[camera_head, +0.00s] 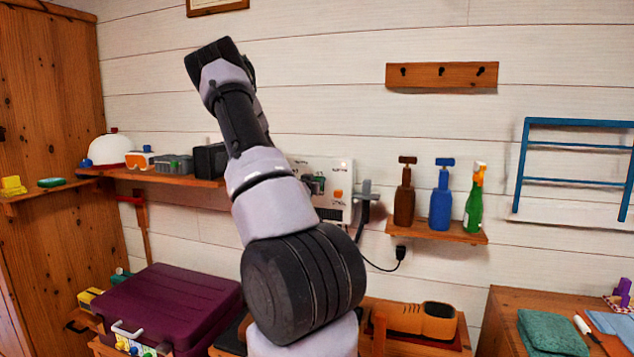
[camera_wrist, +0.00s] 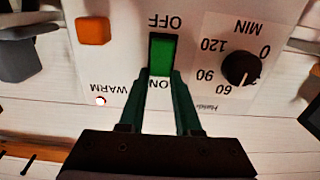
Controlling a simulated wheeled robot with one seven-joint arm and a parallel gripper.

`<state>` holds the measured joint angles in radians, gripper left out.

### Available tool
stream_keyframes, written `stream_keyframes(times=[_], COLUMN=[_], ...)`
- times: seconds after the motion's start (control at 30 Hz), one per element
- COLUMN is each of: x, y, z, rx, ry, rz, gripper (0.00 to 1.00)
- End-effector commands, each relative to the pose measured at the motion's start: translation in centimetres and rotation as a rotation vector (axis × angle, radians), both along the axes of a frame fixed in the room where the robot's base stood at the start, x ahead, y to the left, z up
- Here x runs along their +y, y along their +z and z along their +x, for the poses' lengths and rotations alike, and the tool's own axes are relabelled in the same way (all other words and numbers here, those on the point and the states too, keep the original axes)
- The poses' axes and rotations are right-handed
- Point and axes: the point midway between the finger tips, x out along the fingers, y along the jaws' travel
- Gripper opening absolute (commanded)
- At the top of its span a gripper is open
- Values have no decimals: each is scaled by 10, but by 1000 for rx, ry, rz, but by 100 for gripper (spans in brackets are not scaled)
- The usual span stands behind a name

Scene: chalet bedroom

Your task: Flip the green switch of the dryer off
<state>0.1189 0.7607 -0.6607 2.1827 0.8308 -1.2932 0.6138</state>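The dryer's white panel (camera_wrist: 125,75) fills much of the wrist view, with its lettering upside down. Its green switch (camera_wrist: 161,55) sits between the words OFF, at the top of the picture, and ON, at the bottom. My gripper (camera_wrist: 160,75) has two dark green fingers standing apart, their tips near the two sides of the switch's ON end. I cannot tell whether they touch it. Nothing is held between them. In the head view the dryer (camera_head: 342,168) is on the wall, partly hidden behind my arm; my gripper is not clear there.
A small shelf (camera_head: 437,231) with several bottles stands to the right. A purple case (camera_head: 165,308) lies below left.

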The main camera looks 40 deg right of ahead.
Motion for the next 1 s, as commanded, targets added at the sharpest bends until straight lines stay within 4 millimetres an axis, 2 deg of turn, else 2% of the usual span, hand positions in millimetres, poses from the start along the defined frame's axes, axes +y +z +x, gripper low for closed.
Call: stream_keyframes(times=[0.17,0.6,1.0], x=[0,4,5], y=[-2,-10,-9], z=[0,-2,-3], rx=[-7,-123,-137], ry=[-1,0,0], rz=[-13,-242,-262], gripper=[0,0,0])
